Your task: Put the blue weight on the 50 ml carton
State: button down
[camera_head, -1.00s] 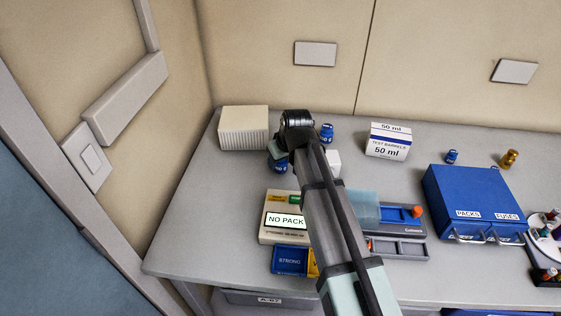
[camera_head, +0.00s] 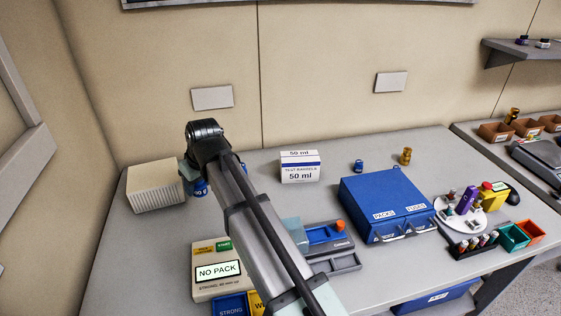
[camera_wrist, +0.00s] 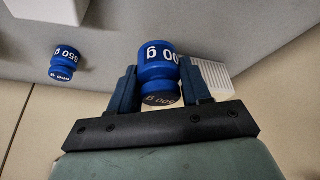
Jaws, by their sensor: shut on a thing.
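My gripper (camera_wrist: 160,82) is shut on a blue weight (camera_wrist: 157,62) marked 500 g, with one finger on each side. In the head view the blue weight (camera_head: 200,188) shows below the gripper's dark wrist, at the left of the table. I cannot tell whether it is clear of the table. The 50 ml carton (camera_head: 299,170) is white with a blue band and stands upright at the back, right of my gripper. Its top looks bare.
A cream ribbed box (camera_head: 155,187) stands close left of my gripper. A small blue weight (camera_head: 358,166) and a brass one (camera_head: 405,156) stand right of the carton. A blue case (camera_head: 385,205) and a pump marked NO PACK (camera_head: 218,271) stand nearer the front.

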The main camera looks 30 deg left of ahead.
jog(key=w+d+r+m, duration=0.15)
jog(key=w+d, duration=0.25)
jog(key=w, duration=0.4)
jog(key=w+d+r+m+t, duration=0.1)
jog(key=w+d+r, duration=0.1)
jog(key=w+d, duration=0.45)
jog(key=w+d+r+m, duration=0.2)
jog(key=w, duration=0.7)
notch_tip(320, 180, up, 3)
send_over(297, 153)
jog(key=d, duration=0.1)
jog(key=shift+n+h, duration=0.25)
jog(key=shift+h, duration=0.05)
jog(key=shift+s+d+f, duration=0.1)
jog(key=shift+s+f, duration=0.1)
jog(key=shift+f, duration=2.1)
jog(key=shift+s+d+f, duration=0.1)
jog(key=shift+s+f, duration=0.05)
jog(key=shift+f, duration=2.15)
jog(key=c, duration=0.5)
grip_release()
jog(key=shift+f, duration=0.15)
jog(key=v, duration=1.2)
jog(key=shift+s, duration=0.25)
